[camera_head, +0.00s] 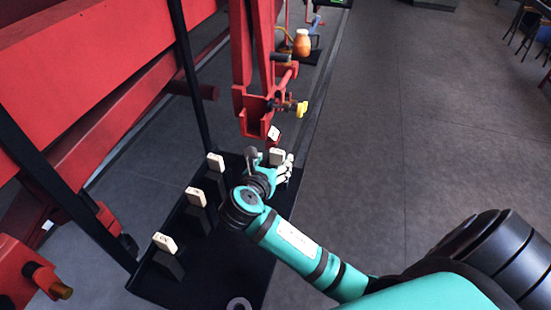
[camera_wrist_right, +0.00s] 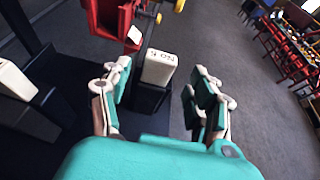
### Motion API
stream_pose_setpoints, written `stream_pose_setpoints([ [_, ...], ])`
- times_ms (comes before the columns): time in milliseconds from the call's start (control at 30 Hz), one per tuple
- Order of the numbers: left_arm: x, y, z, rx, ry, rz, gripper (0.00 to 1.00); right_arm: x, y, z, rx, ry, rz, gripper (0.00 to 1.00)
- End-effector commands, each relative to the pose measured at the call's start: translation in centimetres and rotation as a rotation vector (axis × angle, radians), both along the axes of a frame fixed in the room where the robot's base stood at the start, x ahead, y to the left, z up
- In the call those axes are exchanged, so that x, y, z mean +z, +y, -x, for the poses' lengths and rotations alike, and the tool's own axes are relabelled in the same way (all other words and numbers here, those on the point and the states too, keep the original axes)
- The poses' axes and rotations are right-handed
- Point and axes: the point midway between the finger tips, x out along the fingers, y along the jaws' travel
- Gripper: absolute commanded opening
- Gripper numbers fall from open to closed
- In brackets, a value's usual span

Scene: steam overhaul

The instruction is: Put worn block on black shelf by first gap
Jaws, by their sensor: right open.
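A cream block (camera_head: 277,156) stands on a black post at the far end of the black shelf (camera_head: 245,262). In the right wrist view this block (camera_wrist_right: 159,66) carries dark, upside-down marking that looks like "No 5". I cannot tell from its surface whether it is the worn one. My right gripper (camera_head: 269,163) is open around or just short of this block. In the wrist view its fingers (camera_wrist_right: 160,88) are spread to either side, with clear space between them and the block. My left gripper is out of view.
Other cream blocks stand on black posts along the shelf: a near one (camera_head: 164,243), a middle one (camera_head: 195,196) and a farther one (camera_head: 215,162). Red machinery (camera_head: 255,110) with a white tag stands just beyond. A grey ring (camera_head: 239,304) lies near the front. Open floor (camera_head: 420,160) is at right.

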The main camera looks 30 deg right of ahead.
Motion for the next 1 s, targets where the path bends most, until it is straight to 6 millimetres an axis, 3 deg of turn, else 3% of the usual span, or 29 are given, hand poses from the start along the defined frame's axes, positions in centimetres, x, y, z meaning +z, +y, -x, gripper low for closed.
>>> stream_pose_setpoints([
  [200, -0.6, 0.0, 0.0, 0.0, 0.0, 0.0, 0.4, 1.7, 3.5, 2.9, 0.003, -0.002, -0.005, 0.61],
  [400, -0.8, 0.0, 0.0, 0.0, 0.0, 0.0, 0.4, 2.9, 5.5, 4.6, 0.001, -0.001, -0.001, 0.61],
  [1000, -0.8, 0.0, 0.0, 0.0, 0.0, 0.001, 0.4, 3.3, 6.1, 5.2, 0.0, 0.0, 0.0, 0.61],
])
